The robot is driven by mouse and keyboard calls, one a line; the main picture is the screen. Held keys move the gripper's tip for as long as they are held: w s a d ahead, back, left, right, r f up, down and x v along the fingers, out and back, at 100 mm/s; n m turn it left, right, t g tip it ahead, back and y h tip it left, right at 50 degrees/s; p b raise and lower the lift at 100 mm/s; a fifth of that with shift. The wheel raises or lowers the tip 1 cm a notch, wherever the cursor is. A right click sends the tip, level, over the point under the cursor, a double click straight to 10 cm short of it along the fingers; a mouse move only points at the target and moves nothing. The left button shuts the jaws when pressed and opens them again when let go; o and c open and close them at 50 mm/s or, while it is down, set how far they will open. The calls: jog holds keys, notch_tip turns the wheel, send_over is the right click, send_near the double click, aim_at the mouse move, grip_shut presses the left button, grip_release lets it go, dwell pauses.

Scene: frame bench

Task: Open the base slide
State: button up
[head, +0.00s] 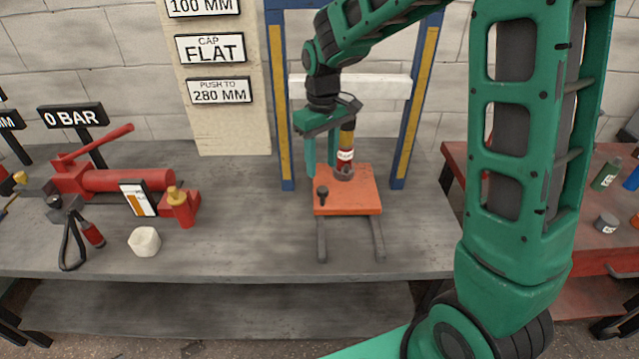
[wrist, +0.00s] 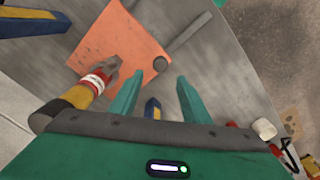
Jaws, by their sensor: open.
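The base slide is an orange plate (head: 350,203) on the bench between the frame's blue posts. It also fills the upper left of the wrist view (wrist: 125,40). Two grey rails (head: 378,238) stick out from its front. A dark knob (head: 322,192) stands at its front left corner; a round grey knob shows near the plate edge in the wrist view (wrist: 160,64). My gripper (head: 320,166) points down above the plate's left part, behind the knob in the head view. Its fingers are apart and empty in the wrist view (wrist: 164,82).
A yellow and red cylinder with a white label (head: 346,156) stands above the plate, close to my fingers. The blue frame posts (head: 416,100) flank the plate. A red hand pump (head: 125,183) and white block (head: 144,241) are left. The bench front is clear.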

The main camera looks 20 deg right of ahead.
aim_at(321, 188)
notch_tip(321, 188, down, 8)
jog(key=shift+r, duration=0.25)
grip_shut()
jog(key=shift+a, duration=0.1)
